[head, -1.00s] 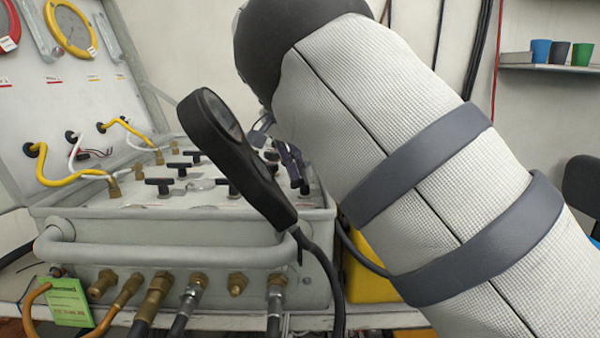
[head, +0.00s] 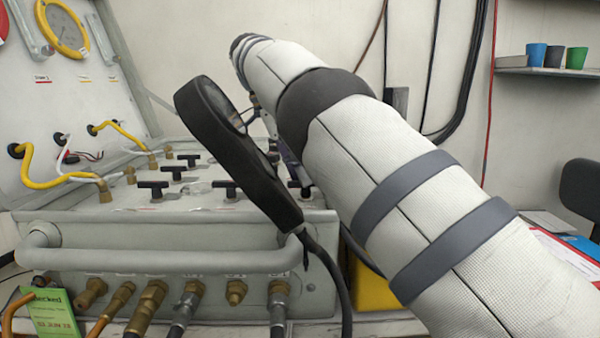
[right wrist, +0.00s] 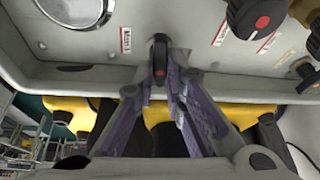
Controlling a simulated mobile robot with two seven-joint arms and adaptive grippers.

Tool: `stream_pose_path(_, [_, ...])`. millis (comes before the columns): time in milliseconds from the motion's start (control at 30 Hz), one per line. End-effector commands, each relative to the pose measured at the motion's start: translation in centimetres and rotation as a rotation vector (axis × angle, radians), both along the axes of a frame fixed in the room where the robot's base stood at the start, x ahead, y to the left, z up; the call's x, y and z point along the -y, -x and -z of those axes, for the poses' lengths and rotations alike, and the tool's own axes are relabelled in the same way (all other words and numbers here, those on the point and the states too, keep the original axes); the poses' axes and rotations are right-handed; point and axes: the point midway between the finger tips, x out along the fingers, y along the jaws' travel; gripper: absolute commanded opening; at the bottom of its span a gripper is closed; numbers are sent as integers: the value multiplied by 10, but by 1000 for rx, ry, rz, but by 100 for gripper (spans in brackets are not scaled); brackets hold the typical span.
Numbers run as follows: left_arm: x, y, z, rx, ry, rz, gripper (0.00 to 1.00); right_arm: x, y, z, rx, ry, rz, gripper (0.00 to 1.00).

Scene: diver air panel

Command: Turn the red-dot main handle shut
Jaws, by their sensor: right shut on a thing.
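In the right wrist view the main handle is a black lever (right wrist: 159,48) with a red dot near its lower end, beside a "Main 1" label. It stands lengthwise, pointing toward my wrist. My right gripper (right wrist: 160,70) is shut on it, with one purple-grey finger at each side. In the head view only a little of this gripper (head: 288,154) shows behind a black oval-framed lens; its grip and the handle are hidden there. My left gripper is in neither view.
The grey air panel case (head: 130,228) has several black T-handles on top and brass fittings in front. The black oval lens (head: 232,150) stands before its right end. Another red-dot knob (right wrist: 258,20) sits nearby. A yellow case (head: 372,287) is at right.

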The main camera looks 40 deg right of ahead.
Motion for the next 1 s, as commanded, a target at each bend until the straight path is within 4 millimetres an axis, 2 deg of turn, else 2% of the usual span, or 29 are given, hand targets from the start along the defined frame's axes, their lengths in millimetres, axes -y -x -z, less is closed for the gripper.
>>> stream_pose_path(467, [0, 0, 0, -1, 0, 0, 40, 0, 0, 0, 0, -2, 16, 0])
stream_pose_path(500, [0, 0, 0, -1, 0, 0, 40, 0, 0, 0, 0, -2, 16, 13])
stream_pose_path(533, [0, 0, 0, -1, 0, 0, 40, 0, 0, 0, 0, -2, 16, 20])
stream_pose_path(1000, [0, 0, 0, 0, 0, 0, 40, 0, 0, 0, 0, -2, 11, 20])
